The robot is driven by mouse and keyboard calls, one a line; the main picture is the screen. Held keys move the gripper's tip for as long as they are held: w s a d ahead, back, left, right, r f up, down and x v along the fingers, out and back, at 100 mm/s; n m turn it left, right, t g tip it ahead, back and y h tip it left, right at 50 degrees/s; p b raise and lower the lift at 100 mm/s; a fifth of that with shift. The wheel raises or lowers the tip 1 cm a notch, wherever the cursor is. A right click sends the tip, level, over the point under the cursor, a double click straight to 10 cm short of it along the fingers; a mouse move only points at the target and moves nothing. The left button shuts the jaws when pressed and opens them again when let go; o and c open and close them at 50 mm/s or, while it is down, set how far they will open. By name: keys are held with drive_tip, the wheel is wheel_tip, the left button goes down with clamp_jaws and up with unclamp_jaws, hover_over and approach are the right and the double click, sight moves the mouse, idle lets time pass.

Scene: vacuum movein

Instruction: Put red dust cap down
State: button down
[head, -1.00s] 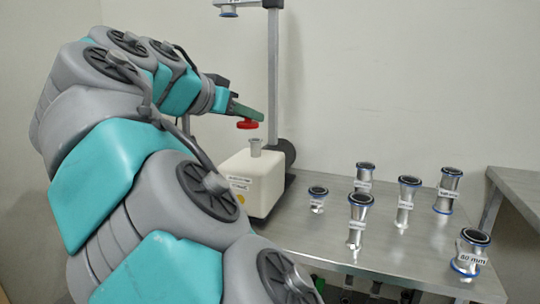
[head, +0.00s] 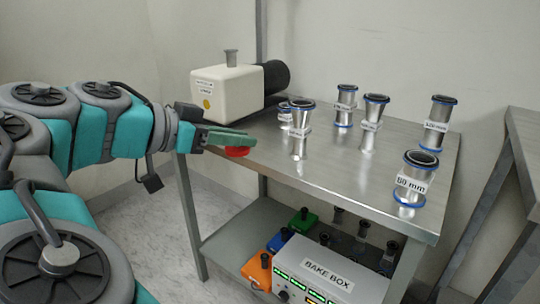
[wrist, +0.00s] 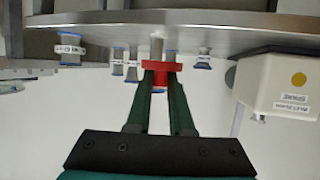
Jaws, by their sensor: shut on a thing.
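The red dust cap (head: 237,152) is held between the green fingers of my gripper (head: 228,139), by the left front edge of the steel table (head: 330,172). In the wrist view the red cap (wrist: 161,68) sits between the two fingertips of my gripper (wrist: 160,80). The head view does not show clearly whether the cap is over the tabletop or just outside its edge. It appears apart from the table surface.
A cream pump unit (head: 226,88) with a bare metal port on top stands at the back left. Several metal tube fittings, one labelled 80 mm (head: 412,180), stand on the table. A bake box (head: 325,268) and coloured boxes are on the lower shelf. The table's front left is clear.

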drive_tip(key=shift+s+d+f, duration=0.15)
drive_tip(key=shift+d+f, duration=0.05)
drive_tip(key=shift+d, duration=0.05)
drive_tip(key=p, duration=1)
hover_over(260, 142)
drive_tip(key=shift+a+f, duration=0.1)
drive_tip(key=shift+f, duration=0.65)
wheel_tip(260, 142, down, 3)
drive_tip(key=shift+f+p, duration=0.2)
drive_tip(key=shift+p, duration=0.2)
drive_tip(key=shift+f, duration=0.1)
drive_tip(key=shift+f+b, duration=0.2)
drive_tip(key=shift+b, duration=0.15)
drive_tip(key=c, duration=0.8)
unclamp_jaws()
drive_tip(key=shift+r, duration=0.1)
